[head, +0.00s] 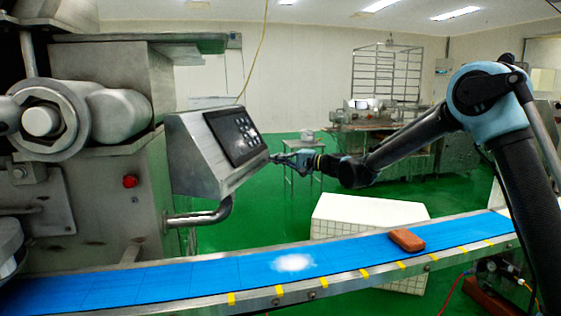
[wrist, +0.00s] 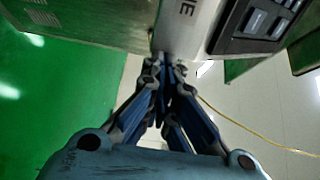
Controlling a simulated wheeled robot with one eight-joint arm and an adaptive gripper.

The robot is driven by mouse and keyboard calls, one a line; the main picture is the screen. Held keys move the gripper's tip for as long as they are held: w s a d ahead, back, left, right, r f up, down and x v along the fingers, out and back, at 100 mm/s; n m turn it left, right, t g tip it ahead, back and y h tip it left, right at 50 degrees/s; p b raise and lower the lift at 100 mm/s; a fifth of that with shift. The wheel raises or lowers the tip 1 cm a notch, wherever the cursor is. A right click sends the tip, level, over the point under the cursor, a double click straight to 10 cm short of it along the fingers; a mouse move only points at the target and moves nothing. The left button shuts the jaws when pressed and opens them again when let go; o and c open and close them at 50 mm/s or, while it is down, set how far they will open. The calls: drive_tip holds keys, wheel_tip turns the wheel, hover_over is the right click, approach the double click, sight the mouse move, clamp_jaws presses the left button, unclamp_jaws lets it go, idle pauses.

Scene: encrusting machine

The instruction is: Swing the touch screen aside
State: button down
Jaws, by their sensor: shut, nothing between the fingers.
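The touch screen (head: 236,137) is a dark panel with lit icons in a slanted grey metal housing (head: 190,150), carried on a bent metal pipe (head: 205,216) at the machine's side. My gripper (head: 276,158) is shut and reaches in from the right, its tips at the housing's right edge just beside the screen. In the wrist view my gripper (wrist: 168,62) points at the edge of the light grey housing (wrist: 188,28), with part of the dark screen (wrist: 262,25) to the upper right. The tips appear to touch the edge, but I cannot tell for sure.
A blue conveyor belt (head: 200,280) with a white powder patch (head: 293,262) and a brown block (head: 407,240) runs along the front. A white box (head: 350,215) stands behind it. A red button (head: 129,181) is on the machine. Green floor behind the housing is partly free.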

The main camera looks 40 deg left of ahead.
drive_tip(key=w+d+t+h, duration=0.1)
drive_tip(key=w+d, duration=0.2)
drive_tip(key=d, duration=0.6)
drive_tip(key=w+d+t+h, duration=0.1)
drive_tip(key=w+d, duration=0.2)
drive_tip(key=d, duration=0.7)
drive_tip(key=w+d+t+h, duration=0.1)
drive_tip(key=w+d, duration=0.2)
drive_tip(key=d, duration=0.6)
drive_tip(key=s+d+f+t+h, duration=0.1)
drive_tip(key=d+f+h, duration=0.1)
drive_tip(key=d, duration=0.9)
drive_tip(key=s+d+f+t+h, duration=0.1)
drive_tip(key=d+f+t+h, duration=0.1)
drive_tip(key=d, duration=0.9)
drive_tip(key=s+d+f+m+h, duration=0.1)
drive_tip(key=s+d+f+h, duration=0.2)
drive_tip(key=d, duration=0.9)
drive_tip(key=s+d+f+h, duration=0.4)
drive_tip(key=s+d+f, duration=0.4)
drive_tip(key=d, duration=0.4)
drive_tip(key=s+d+f+m+h, duration=0.1)
drive_tip(key=s+d+f+h, duration=0.2)
drive_tip(key=d, duration=0.9)
drive_tip(key=s+f, duration=0.3)
drive_tip(key=shift+s+d+f+m+t, duration=0.2)
drive_tip(key=shift+m+t, duration=0.1)
drive_tip(key=shift+t, duration=0.1)
drive_tip(key=shift+a, duration=0.1)
